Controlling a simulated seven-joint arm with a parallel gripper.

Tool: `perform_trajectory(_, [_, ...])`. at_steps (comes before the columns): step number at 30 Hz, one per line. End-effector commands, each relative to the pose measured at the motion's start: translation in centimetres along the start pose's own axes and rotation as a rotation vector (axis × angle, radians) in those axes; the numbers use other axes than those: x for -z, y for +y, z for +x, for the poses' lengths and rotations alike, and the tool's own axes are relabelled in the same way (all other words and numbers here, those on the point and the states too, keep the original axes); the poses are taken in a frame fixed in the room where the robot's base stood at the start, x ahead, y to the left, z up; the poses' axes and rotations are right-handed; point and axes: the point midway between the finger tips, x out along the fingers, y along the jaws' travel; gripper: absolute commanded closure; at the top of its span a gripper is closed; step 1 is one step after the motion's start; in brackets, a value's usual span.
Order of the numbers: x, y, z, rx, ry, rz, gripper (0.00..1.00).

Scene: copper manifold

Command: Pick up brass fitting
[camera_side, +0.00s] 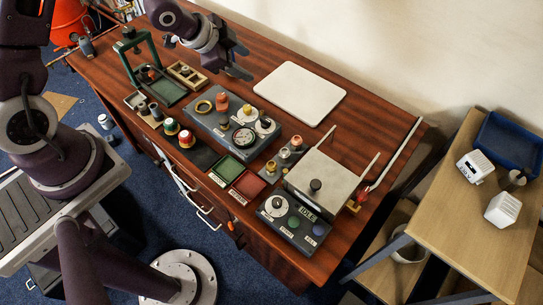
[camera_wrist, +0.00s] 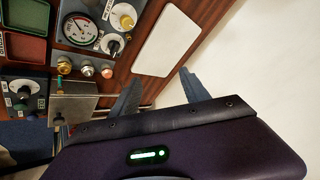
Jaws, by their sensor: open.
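The brass fitting (camera_side: 271,167) looks like a small gold-coloured piece at the near-left end of a small grey rack (camera_side: 285,161) on the desk. A silver fitting (camera_side: 284,154) and a copper-toned one (camera_side: 296,143) stand in the same rack. In the wrist view the brass fitting (camera_wrist: 64,66) is at the left, beside the silver (camera_wrist: 86,70) and copper (camera_wrist: 107,73) ones. My gripper (camera_side: 247,62) is raised over the back of the desk, well away from the rack. Its fingers (camera_wrist: 160,78) are apart, with nothing between them.
A gauge panel (camera_side: 232,128) stands behind and left of the rack. Green (camera_side: 231,167) and red (camera_side: 249,184) trays lie in front. A metal-topped box (camera_side: 321,183) and control box (camera_side: 293,221) flank the rack's right. A white board (camera_side: 300,93) lies flat at the back.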

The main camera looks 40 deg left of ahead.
Motion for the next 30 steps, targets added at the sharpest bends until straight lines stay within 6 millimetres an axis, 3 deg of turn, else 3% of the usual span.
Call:
perform_trajectory(1, [-1.6, 2.3, 3.1, -0.061, 0.04, 0.034, 0.46])
perform_trajectory(3, [-3.2, 5.9, 6.3, -0.135, 0.134, 0.075, 0.46])
perform_trajectory(6, [-5.5, 12.0, 8.8, -0.235, 0.289, 0.078, 0.46])
perform_trajectory(9, [-7.2, 17.2, 9.1, -0.299, 0.435, 0.028, 0.46])
perform_trajectory(12, [-8.3, 20.3, 8.3, -0.324, 0.532, -0.038, 0.46])
perform_trajectory(15, [-9.0, 21.9, 7.5, -0.326, 0.586, -0.13, 0.46])
perform_trajectory(20, [-9.4, 22.5, 7.1, -0.316, 0.616, -0.221, 0.46])
perform_trajectory(30, [-5.6, 23.1, 11.1, -0.316, 0.62, -0.22, 0.46])
